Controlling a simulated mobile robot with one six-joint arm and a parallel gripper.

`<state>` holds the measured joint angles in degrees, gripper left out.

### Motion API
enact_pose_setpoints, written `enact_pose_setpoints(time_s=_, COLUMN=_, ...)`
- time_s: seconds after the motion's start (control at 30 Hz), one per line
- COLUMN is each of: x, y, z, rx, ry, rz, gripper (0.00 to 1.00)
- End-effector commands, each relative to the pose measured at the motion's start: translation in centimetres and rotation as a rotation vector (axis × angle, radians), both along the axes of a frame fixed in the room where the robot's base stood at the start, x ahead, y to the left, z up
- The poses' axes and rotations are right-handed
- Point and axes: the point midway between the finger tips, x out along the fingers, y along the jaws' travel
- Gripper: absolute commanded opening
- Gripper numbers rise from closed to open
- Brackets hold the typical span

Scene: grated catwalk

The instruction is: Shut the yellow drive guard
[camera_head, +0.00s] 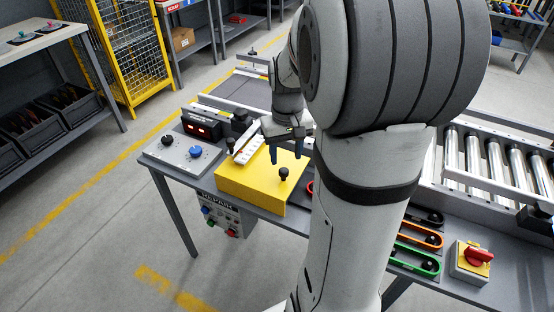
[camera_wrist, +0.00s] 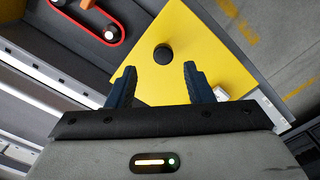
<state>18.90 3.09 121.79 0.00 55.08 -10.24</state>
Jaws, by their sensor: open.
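The yellow drive guard (camera_head: 250,186) is a box-like cover on the grey bench, left of my arm. A black round knob (camera_head: 283,174) stands on its top near the right corner. In the wrist view the guard (camera_wrist: 205,55) fills the upper middle, with its knob (camera_wrist: 163,54) just beyond and between my fingertips. My gripper (camera_head: 286,157) is open and empty above the guard, its blue fingers pointing down; it also shows in the wrist view (camera_wrist: 158,72). No contact with the knob is visible. I cannot tell whether the guard is fully seated; its hinge is not clear.
A red belt loop (camera_wrist: 88,18) lies beside the guard, partly hidden by my arm in the head view. Orange (camera_head: 418,235) and green loops, a red rotary switch (camera_head: 478,256) and rollers (camera_head: 495,160) are right. A control panel (camera_head: 182,155) stands left of the guard.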

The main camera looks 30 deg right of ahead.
Motion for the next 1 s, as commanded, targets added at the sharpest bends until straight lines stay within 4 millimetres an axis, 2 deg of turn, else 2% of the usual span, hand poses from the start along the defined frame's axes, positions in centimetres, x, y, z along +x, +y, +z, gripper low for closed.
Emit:
enact_pose_setpoints(time_s=0.03, x=0.0, y=0.2, z=-1.2, rx=0.002, ry=0.006, rz=0.004, gripper=0.47)
enact_pose_setpoints(time_s=0.1, x=0.0, y=0.4, z=-2.3, rx=0.002, ry=0.005, rz=0.008, gripper=0.47)
enact_pose_setpoints(time_s=0.3, x=0.2, y=0.7, z=-4.7, rx=0.001, ry=0.003, rz=0.017, gripper=0.47)
enact_pose_setpoints(time_s=0.67, x=0.2, y=0.9, z=-5.3, rx=0.0, ry=0.001, rz=0.022, gripper=0.47)
enact_pose_setpoints(time_s=1.0, x=0.2, y=0.9, z=-5.2, rx=0.0, ry=0.0, rz=0.023, gripper=0.2)
